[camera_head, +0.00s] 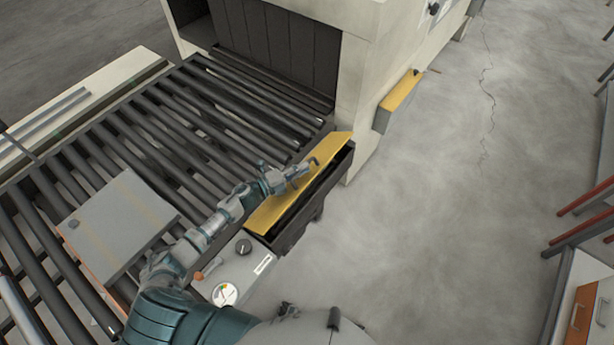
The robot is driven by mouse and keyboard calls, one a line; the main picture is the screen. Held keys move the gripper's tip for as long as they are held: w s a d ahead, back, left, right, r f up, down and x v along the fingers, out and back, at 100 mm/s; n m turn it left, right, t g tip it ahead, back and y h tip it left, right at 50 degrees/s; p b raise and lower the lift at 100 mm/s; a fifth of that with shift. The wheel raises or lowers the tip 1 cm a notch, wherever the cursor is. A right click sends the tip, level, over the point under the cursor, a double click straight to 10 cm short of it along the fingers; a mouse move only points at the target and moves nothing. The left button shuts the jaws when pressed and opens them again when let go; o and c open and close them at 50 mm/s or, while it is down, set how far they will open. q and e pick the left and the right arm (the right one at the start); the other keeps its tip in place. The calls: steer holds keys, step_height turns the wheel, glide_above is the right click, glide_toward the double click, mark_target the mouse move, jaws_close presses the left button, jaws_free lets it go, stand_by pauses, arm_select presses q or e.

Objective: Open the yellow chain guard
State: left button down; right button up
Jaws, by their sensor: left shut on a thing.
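The yellow chain guard (270,213) is a long flap along the right side of the roller conveyor, in front of the tunnel. It stands tilted up, and a dark slot (318,189) shows along its right side. My left arm reaches in from the bottom left over the conveyor's edge. My right gripper is not in view.
A grey box (118,225) lies on the rollers (140,125) at left. A control panel (235,270) with a knob and dial sits just before the guard. The tunnel (355,70) stands behind, with another yellow cover (402,90).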

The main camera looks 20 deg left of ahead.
arm_select(q)
steer(key=w+a+n+t+b, duration=0.2)
steer(key=a+n+b, duration=0.1)
steer(key=a+n, duration=0.4)
steer(key=shift+w+r+n+t, duration=0.25)
steer(key=shift+r+n+t, duration=0.15)
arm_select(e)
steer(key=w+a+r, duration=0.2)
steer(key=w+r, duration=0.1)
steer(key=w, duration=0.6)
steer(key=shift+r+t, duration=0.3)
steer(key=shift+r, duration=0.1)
arm_select(q)
steer(key=shift+a, duration=0.1)
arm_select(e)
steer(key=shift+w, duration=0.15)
arm_select(q)
steer(key=c, duration=1.4)
jaws_free()
steer(key=shift+c, duration=0.2)
